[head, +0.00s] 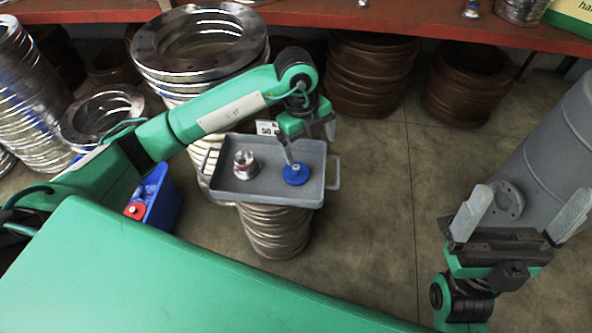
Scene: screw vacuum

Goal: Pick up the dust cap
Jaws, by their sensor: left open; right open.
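The blue round piece (296,175), which looks like the dust cap, lies in the grey tray (232,189), right of its middle. A silver metal fitting (246,165) stands in the left part of the tray. My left gripper (309,148) is over the tray's right half, pointing down, with its fingers apart. One fingertip is just above or touching the blue piece; I cannot tell which. Nothing is held in it. My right gripper (522,208) is open and empty at the right, fingers pointing up in the picture.
The tray rests on a stack of metal rings (275,230). A large grey cylinder (550,140) with a round flange (506,202) is at the right. A blue bin (160,200) stands left of the stack. A red shelf (420,20) runs along the back. The floor (385,220) between is clear.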

